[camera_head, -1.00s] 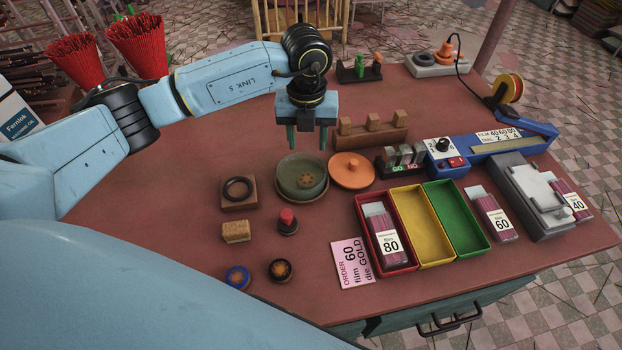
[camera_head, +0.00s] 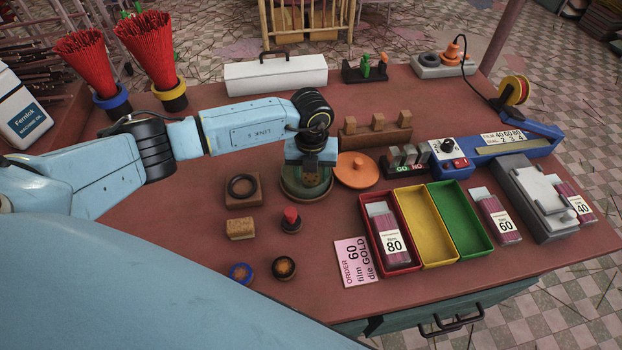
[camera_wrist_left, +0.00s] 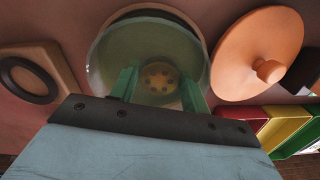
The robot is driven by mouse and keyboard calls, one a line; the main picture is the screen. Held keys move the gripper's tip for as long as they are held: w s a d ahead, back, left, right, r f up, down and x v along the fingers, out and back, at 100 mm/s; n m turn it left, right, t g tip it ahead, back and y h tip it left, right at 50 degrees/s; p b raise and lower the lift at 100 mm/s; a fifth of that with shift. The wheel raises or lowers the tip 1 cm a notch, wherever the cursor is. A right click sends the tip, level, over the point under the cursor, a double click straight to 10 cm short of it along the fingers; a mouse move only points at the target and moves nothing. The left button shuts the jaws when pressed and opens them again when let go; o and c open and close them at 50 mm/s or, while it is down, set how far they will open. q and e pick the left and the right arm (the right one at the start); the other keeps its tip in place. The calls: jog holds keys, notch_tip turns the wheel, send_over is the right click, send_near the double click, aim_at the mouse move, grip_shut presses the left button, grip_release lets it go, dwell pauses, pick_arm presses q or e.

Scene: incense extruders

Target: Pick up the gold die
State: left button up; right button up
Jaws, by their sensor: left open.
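The gold die (camera_wrist_left: 158,78), a small round disc with several holes, lies at the bottom of a round green bowl (camera_wrist_left: 108,52). In the head view the bowl (camera_head: 287,189) is partly covered by my left arm, and the die is hidden there. My left gripper (camera_head: 308,174) points down at the bowl. In the left wrist view the green fingers of the gripper (camera_wrist_left: 159,80) are apart, one to each side of the die, with nothing between them. I cannot tell exactly how far the tips are above the die. My right gripper is not in view.
An orange lid (camera_head: 355,171) lies right of the bowl. A wooden block with a black ring (camera_head: 243,188) is left of it, and a red-topped stamp (camera_head: 291,219) in front. A wooden rack (camera_head: 377,134) stands behind. Red, yellow and green trays (camera_head: 424,223) are further right.

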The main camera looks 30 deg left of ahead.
pick_arm(q)
jog(key=shift+r, duration=0.1)
jog(key=c, duration=0.9)
jog(key=shift+o, duration=0.2)
notch_tip(320, 180, up, 10)
notch_tip(320, 180, up, 4)
jog(key=m, duration=1.9)
send_over(311, 176)
jog(key=s+d, duration=0.1)
jog(key=d, duration=0.1)
jog(key=s+r+m, duration=0.1)
jog(key=m, duration=0.6)
jog(key=s+r+m, duration=0.1)
jog(key=m, duration=0.6)
jog(key=s+r+m+b, duration=0.1)
jog(key=s+m, duration=0.1)
jog(key=m, duration=0.5)
jog(key=shift+d+r+m, duration=0.15)
jog(key=shift+d+m, duration=0.05)
jog(key=shift+m, duration=0.2)
